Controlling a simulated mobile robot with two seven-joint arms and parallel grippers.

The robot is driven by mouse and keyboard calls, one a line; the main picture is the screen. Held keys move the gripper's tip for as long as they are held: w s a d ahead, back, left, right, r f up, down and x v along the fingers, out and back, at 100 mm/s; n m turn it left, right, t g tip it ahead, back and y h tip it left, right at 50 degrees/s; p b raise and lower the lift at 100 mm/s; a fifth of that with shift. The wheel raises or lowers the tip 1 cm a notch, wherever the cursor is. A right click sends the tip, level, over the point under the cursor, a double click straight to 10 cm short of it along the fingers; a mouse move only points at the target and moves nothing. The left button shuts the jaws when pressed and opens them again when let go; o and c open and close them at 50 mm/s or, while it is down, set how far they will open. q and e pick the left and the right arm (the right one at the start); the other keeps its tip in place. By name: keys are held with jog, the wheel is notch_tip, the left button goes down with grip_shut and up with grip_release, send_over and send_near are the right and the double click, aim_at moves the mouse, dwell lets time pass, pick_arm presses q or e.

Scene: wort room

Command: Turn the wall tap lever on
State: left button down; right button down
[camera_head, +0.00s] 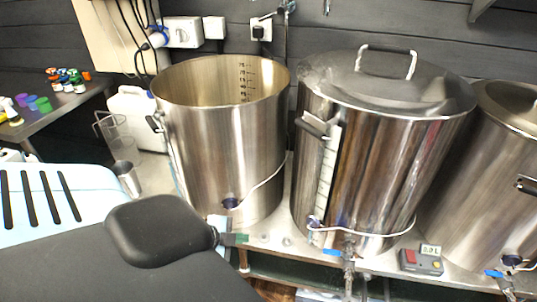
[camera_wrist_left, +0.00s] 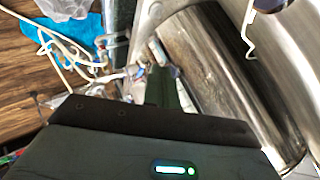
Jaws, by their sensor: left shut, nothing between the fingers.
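My left gripper (camera_head: 238,238) comes in from the lower left, shut and empty, with its greenish fingertips in front of the bench edge below the open steel kettle (camera_head: 225,140). In the left wrist view the shut fingers (camera_wrist_left: 161,76) point up toward small metal fittings (camera_wrist_left: 132,72) beside a steel vessel. I cannot tell whether one of these fittings is the wall tap. A metal fitting on the wall (camera_head: 287,7) shows at the top of the head view, cut by the frame edge; no lever on it can be made out clearly. My right gripper is not in view.
A lidded kettle (camera_head: 385,140) and another steel kettle (camera_head: 495,170) stand to the right. A small controller with a display (camera_head: 421,260) sits on the bench front. Cables and hoses (camera_wrist_left: 70,50) hang near the wrist. A dark table (camera_head: 50,115) with colored caps is at left.

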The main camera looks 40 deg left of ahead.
pick_arm(q)
jog(key=s+d+f+n+g, duration=0.1)
jog(key=s+d+f+n, duration=0.4)
jog(key=s+d, duration=0.5)
jog(key=s+d+f+n+g, duration=0.1)
jog(key=s+d+f+n, duration=0.4)
jog(key=s+d, duration=0.5)
jog(key=shift+s+d+f, duration=0.25)
jog(key=shift+s+f, duration=0.7)
jog(key=shift+s, duration=0.25)
